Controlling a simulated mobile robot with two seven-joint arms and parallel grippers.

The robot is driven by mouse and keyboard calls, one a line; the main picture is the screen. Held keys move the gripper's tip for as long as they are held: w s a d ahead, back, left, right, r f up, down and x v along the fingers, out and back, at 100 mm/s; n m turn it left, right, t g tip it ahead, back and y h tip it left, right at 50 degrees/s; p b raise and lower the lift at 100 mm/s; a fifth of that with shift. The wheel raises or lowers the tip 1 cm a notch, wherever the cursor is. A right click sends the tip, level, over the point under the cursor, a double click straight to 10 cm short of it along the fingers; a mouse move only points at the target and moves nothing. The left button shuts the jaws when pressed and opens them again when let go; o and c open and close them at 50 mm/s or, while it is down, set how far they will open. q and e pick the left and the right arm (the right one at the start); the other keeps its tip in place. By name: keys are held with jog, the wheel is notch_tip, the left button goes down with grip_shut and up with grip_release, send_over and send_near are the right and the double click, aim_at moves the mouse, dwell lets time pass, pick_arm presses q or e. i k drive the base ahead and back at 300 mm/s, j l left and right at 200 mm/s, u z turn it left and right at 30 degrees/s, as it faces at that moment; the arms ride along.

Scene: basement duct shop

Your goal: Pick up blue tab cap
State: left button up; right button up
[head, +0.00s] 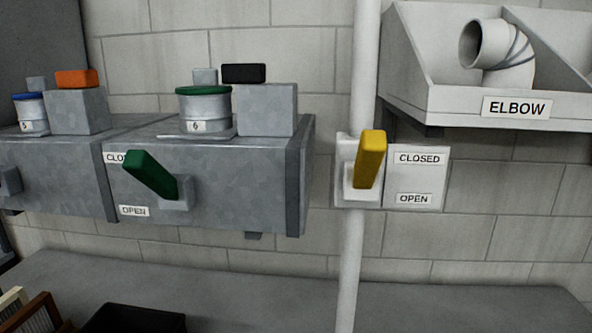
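A short grey metal cylinder with a blue rim on top (31,114) is at the far left of the head view. It carries a small label that seems to read 5. It sits on top of the grey duct, left of a grey box, and looks upright. I cannot tell for certain whether this is the blue tab cap; no other blue thing shows. Neither of my grippers is in view.
A similar green-rimmed cylinder (205,110) marked 6 stands on the duct (240,170). Green (150,175) and yellow (370,158) handles stick out. An ELBOW bin (455,100) is at right. Below, the grey surface (250,290) is mostly clear; dark items lie lower left.

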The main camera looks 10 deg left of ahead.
aim_at(36, 86)
jog(key=u, duration=1.65)
jog(key=i+j, duration=0.2)
jog(key=j, duration=0.2)
jog(key=i+j, duration=0.2)
jog(key=j, duration=0.2)
jog(key=i+j, duration=0.2)
jog(key=j, duration=0.15)
jog(key=i+j, duration=0.1)
jog(key=j, duration=1.05)
jog(key=i+l+z, duration=0.05)
jog(key=i, duration=0.05)
